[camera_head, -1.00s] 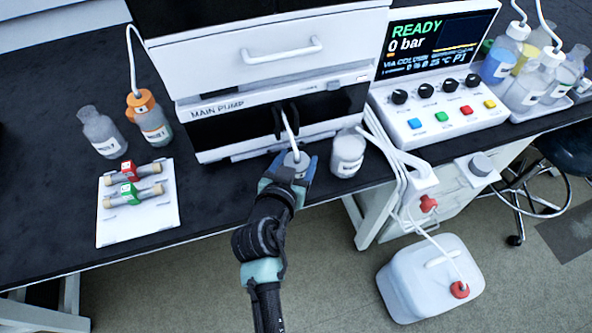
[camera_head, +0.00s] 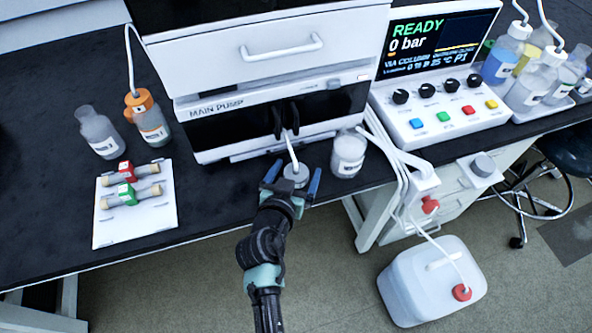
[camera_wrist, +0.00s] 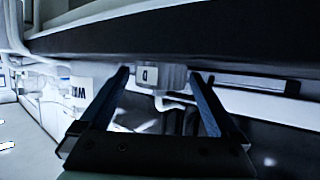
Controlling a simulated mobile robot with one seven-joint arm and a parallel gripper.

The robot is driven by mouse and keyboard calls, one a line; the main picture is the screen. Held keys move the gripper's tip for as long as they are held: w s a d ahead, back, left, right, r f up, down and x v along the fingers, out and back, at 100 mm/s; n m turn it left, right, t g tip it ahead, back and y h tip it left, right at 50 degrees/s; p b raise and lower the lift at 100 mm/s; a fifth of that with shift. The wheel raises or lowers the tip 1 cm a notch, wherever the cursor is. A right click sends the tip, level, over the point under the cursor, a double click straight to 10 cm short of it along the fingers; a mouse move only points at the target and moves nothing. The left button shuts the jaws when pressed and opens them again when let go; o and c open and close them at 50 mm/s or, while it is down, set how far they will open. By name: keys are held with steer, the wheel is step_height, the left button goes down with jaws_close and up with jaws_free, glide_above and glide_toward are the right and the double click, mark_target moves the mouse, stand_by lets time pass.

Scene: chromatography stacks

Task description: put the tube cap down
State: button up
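The tube cap (camera_head: 296,174), a small grey-white cap with a white tube rising from it, is on the black bench top in front of the main pump, near the bench's front edge. My gripper (camera_head: 291,180) is open, with one blue-tipped finger apart on each side of the cap.
A clear white-labelled bottle (camera_head: 348,154) stands close to the right of my gripper. The main pump (camera_head: 235,125) is just behind. A white tray (camera_head: 137,222) with two columns lies left, near an orange-capped bottle (camera_head: 148,120). Bench between tray and gripper is clear.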

steer(key=shift+r, duration=0.2)
steer(key=v, duration=1.2)
steer(key=w+r+t+y, duration=0.1)
steer(key=w+r+t, duration=0.25)
steer(key=r, duration=1.25)
steer(key=w+r+t+y, duration=0.1)
steer(key=w+r+t, duration=0.25)
steer(key=r, duration=1.25)
steer(key=s+d+r+n+t+y, duration=0.1)
steer(key=s+r+t, duration=0.2)
steer(key=r, duration=0.9)
steer(key=s+d+r+n+t, duration=0.2)
steer(key=s+r+t, duration=0.2)
steer(key=s+r, duration=0.4)
step_height(320, 180, up, 5)
steer(key=shift+f+y, duration=0.15)
steer(key=shift+y, duration=0.25)
steer(key=shift+s, duration=0.1)
